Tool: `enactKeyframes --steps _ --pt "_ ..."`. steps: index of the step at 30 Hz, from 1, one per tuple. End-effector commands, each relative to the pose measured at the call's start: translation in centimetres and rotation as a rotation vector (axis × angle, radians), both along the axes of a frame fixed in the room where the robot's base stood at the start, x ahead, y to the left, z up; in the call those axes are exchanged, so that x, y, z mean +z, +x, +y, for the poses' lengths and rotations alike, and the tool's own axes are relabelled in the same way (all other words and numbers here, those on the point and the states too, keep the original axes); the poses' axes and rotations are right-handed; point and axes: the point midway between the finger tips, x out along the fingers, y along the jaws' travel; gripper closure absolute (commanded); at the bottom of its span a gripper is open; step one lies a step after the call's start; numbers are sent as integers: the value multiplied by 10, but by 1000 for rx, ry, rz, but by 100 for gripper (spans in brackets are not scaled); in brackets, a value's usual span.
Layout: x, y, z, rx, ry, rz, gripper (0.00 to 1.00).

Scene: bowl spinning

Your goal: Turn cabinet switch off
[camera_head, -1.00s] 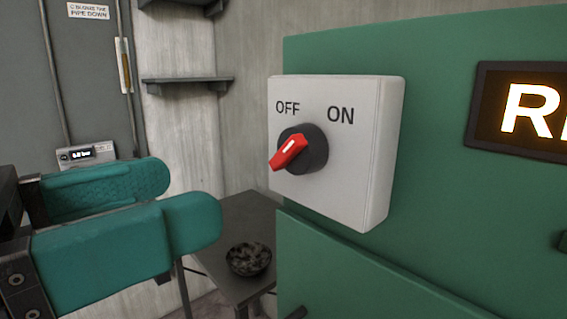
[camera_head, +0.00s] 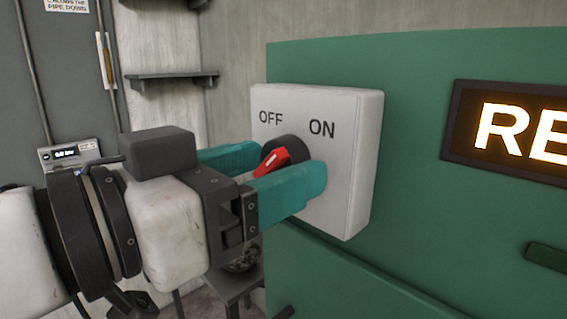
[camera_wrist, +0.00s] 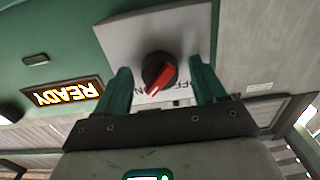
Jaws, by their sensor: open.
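The white switch box (camera_head: 350,150) is fixed to the green cabinet front. It bears OFF at left and ON at right. Its black round dial (camera_head: 296,147) carries a red knob (camera_head: 270,161), slanted from lower left to upper right. The white mark on the red knob (camera_wrist: 166,72) faces the ON lettering in the wrist view. My gripper (camera_head: 290,168) is open, with its teal fingers on either side of the knob. The wrist view shows gaps between the fingers and the dial (camera_wrist: 148,66). The near finger hides the dial's lower part in the head view.
The green cabinet (camera_head: 420,200) has a lit orange sign (camera_head: 515,125) to the right; it reads READY in the wrist view. A dark shelf (camera_head: 170,78) is on the wall at left. A small table (camera_head: 235,285) stands below, partly hidden by my arm.

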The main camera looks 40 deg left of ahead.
Motion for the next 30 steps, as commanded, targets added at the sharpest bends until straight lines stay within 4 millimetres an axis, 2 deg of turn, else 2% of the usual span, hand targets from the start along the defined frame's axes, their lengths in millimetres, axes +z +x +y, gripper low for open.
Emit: enactKeyframes --steps 5,22,30 --pt "0 0 0 0 0 0 30" --pt "0 0 0 0 0 0 84" --pt "1 0 0 -1 -26 2 85"
